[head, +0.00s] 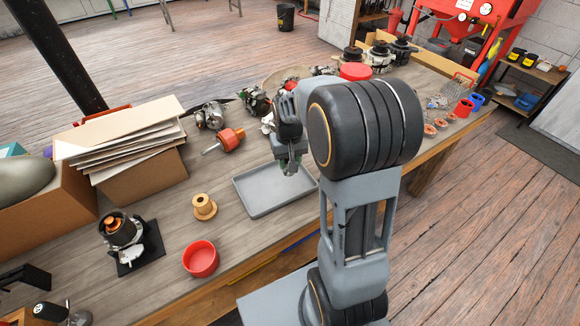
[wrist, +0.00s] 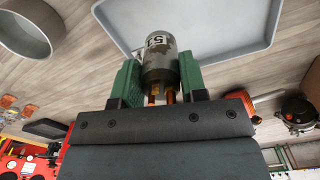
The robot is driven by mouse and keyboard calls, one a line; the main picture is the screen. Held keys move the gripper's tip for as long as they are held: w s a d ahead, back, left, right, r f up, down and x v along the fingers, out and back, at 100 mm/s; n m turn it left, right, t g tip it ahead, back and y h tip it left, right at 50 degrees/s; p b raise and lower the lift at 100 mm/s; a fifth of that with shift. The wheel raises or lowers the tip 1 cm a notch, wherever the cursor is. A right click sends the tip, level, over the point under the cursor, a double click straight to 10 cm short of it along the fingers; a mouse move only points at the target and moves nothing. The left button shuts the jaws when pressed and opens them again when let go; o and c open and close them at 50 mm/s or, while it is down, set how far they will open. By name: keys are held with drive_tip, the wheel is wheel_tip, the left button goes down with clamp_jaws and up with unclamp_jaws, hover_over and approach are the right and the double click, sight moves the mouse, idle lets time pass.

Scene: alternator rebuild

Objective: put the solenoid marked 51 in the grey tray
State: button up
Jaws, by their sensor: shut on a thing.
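My gripper (wrist: 160,85) has green fingers shut on a metal cylinder, the solenoid (wrist: 160,62). Its pale label shows a "5" and part of another digit, and copper-coloured terminals show at its end nearer my gripper. The grey tray (wrist: 236,58) lies on the bench beyond the solenoid in the wrist view. In the head view my gripper (head: 289,163) is over the far part of the tray (head: 255,211), whose visible floor is empty. The held solenoid is mostly hidden there, and its exact height above the tray is unclear.
A red bowl (head: 201,258) and a tan spool-shaped part (head: 204,206) lie left of the tray. An orange-red part with a shaft (head: 228,140) is behind it. A grey ring (wrist: 28,27) shows in the wrist view.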

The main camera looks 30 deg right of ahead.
drive_tip(key=shift+w+d+f, duration=0.3)
drive_tip(key=shift+w+f, duration=0.1)
drive_tip(key=shift+f, duration=0.15)
drive_tip(key=shift+w+d+f, duration=0.3)
drive_tip(key=shift+w+f, duration=0.05)
drive_tip(key=shift+f, duration=0.25)
drive_tip(key=shift+w+d+f, duration=0.3)
drive_tip(key=shift+w+f, duration=0.1)
drive_tip(key=shift+f, duration=0.15)
drive_tip(key=shift+w+f, duration=0.1)
drive_tip(key=shift+f, duration=1.45)
drive_tip(key=shift+f, duration=0.1)
drive_tip(key=shift+f, duration=0.1)
drive_tip(key=o, duration=1.1)
drive_tip(key=shift+o, duration=0.2)
